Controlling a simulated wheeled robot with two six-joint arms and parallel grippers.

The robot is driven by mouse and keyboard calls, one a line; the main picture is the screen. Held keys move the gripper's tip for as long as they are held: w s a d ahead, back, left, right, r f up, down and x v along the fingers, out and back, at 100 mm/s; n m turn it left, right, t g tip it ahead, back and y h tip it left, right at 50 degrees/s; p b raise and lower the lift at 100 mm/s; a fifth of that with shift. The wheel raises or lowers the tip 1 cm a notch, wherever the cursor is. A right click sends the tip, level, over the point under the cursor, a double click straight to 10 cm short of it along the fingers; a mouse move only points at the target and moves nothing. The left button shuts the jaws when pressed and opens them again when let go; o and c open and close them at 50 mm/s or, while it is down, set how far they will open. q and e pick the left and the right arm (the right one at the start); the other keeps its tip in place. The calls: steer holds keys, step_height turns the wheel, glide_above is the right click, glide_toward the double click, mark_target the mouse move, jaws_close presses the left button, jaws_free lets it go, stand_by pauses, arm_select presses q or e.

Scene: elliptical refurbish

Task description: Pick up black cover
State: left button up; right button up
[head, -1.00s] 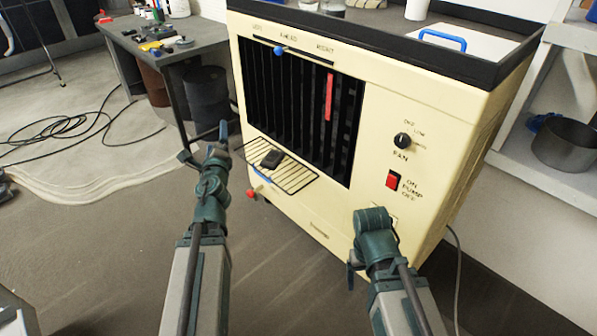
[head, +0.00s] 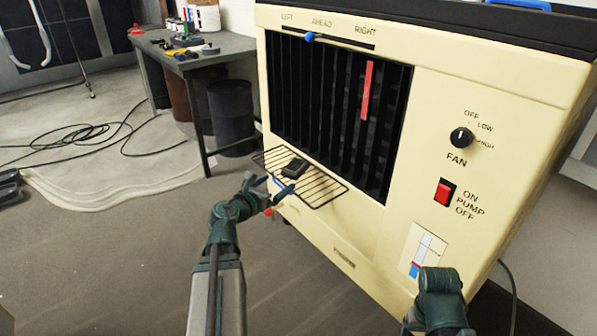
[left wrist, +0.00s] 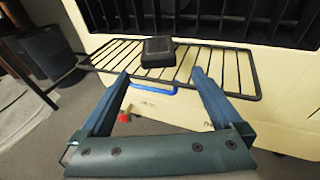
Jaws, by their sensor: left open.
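The black cover (head: 295,168) is a small dark block lying on a black wire rack (head: 322,190) on the front of the cream machine. In the left wrist view the black cover (left wrist: 158,51) rests on the rack, ahead of and between my fingers. My left gripper (head: 272,186) is open and empty, just in front of the rack's near edge. Its two blue fingers (left wrist: 162,78) point toward the cover without touching it. My right arm shows at the bottom right of the head view, but its fingers cannot be made out.
The cream machine (head: 420,95) has dark vertical louvres (head: 330,95), a fan knob (head: 461,137) and a red switch (head: 443,193). A blue handle (left wrist: 157,88) is at the rack's near edge. A grey workbench (head: 215,52) stands at the left. The floor before it is mostly clear, with a cable.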

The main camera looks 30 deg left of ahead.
arm_select(q)
steer(key=b, duration=0.1)
glide_toward(296, 165)
steer(key=w+f, duration=0.1)
steer(key=w, duration=0.1)
steer(key=w+f, duration=0.1)
steer(key=w, duration=0.1)
steer(key=shift+d+f, duration=0.1)
steer(key=shift+f, duration=0.15)
steer(key=shift+r+x, duration=0.2)
steer(key=shift+x, duration=1.2)
steer(key=shift+r+x, duration=0.25)
steer(key=shift+x, duration=1.15)
jaws_close()
arm_select(e)
steer(key=shift+f, duration=0.8)
arm_select(q)
steer(key=shift+r, duration=0.15)
arm_select(e)
steer(key=shift+r, duration=0.1)
